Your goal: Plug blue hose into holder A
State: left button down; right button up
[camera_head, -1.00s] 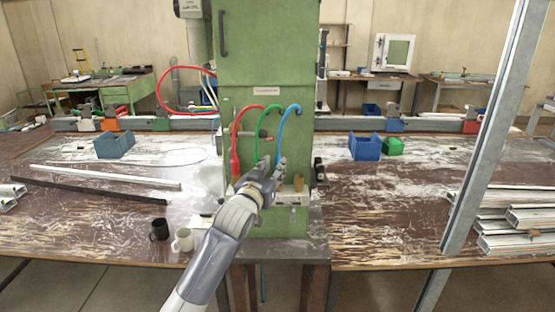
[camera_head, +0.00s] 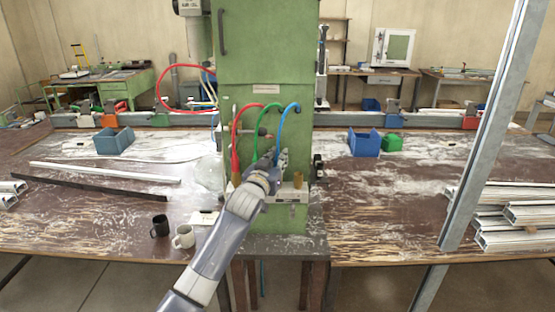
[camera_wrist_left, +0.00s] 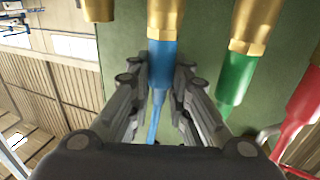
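The blue hose (camera_head: 282,126) hangs in an arc at the right of three hoses on the green cabinet. In the left wrist view its blue end (camera_wrist_left: 162,65) meets a brass fitting (camera_wrist_left: 165,18). My left gripper (camera_wrist_left: 161,80) has a finger against each side of this blue end, with no clear gap. In the head view the left gripper (camera_head: 279,160) is at the cabinet front, partly hidden by its own wrist. A brass holder (camera_head: 298,183) without a hose stands to its right; it also shows in the wrist view (camera_wrist_left: 99,8). No letter is readable. My right gripper is out of view.
The green hose (camera_head: 258,125) and red hose (camera_head: 235,140) hang close to the left of the blue one. Two mugs, black (camera_head: 160,226) and white (camera_head: 183,237), stand at the table's front. A metal post (camera_head: 485,130) rises at the right.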

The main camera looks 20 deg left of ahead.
pick_arm(q)
jog(key=c, duration=2.1)
grip_release()
jog(key=shift+c, duration=0.2)
grip_shut()
jog(key=shift+w+r+p, duration=0.1)
jog(key=shift+r+p, duration=0.4)
jog(key=shift+r, duration=0.1)
jog(key=shift+r, duration=0.2)
jog(key=shift+r+p, duration=0.2)
jog(key=shift+p, duration=0.25)
jog(key=shift+r+p, duration=0.55)
jog(key=shift+r, duration=0.1)
jog(key=shift+r+p, duration=0.3)
jog(key=shift+r, duration=0.1)
